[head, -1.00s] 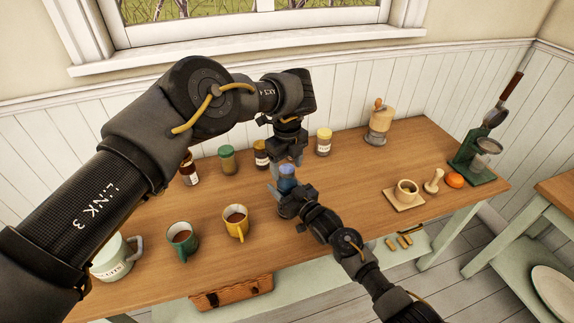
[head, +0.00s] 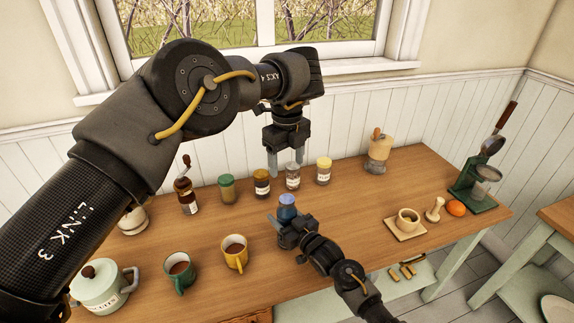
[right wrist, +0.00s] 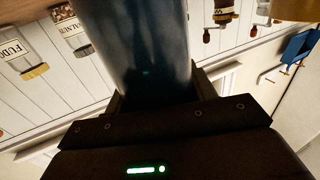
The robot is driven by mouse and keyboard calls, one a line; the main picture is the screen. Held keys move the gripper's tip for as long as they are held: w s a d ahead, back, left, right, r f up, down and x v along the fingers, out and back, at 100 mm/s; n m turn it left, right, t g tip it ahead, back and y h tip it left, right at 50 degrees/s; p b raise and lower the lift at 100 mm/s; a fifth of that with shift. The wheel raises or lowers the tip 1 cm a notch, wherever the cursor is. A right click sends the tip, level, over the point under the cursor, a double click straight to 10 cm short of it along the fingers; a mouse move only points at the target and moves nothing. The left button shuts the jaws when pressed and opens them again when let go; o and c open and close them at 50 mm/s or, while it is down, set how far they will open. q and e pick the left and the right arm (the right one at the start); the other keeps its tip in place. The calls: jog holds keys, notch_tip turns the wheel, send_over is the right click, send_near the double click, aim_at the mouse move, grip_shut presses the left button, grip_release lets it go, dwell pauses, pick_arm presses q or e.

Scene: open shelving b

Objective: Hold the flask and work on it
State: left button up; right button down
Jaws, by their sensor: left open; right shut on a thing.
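The flask (head: 287,207) shows a blue upper part in the head view, and my right gripper (head: 285,228) is shut on it over the table. In the right wrist view the flask (right wrist: 140,45) is a dark bluish cylinder filling the middle, between the fingers. Its base is hidden by my right gripper in the head view. My left gripper (head: 286,162) hangs fingers down above and behind the flask. Its jaws are open and empty, apart from the flask.
Several jars, one with a green lid (head: 227,188), stand in a row behind. A yellow mug (head: 234,252), a green mug (head: 180,270) and a lidded pot (head: 98,290) are left. A wooden tray with a cup (head: 407,220) is right. The wooden table (head: 345,218) has clear room between.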

jog(key=shift+c, duration=2.1)
grip_release()
jog(key=b+v, duration=0.1)
jog(key=v, duration=0.9)
jog(key=shift+s+d+b, duration=0.3)
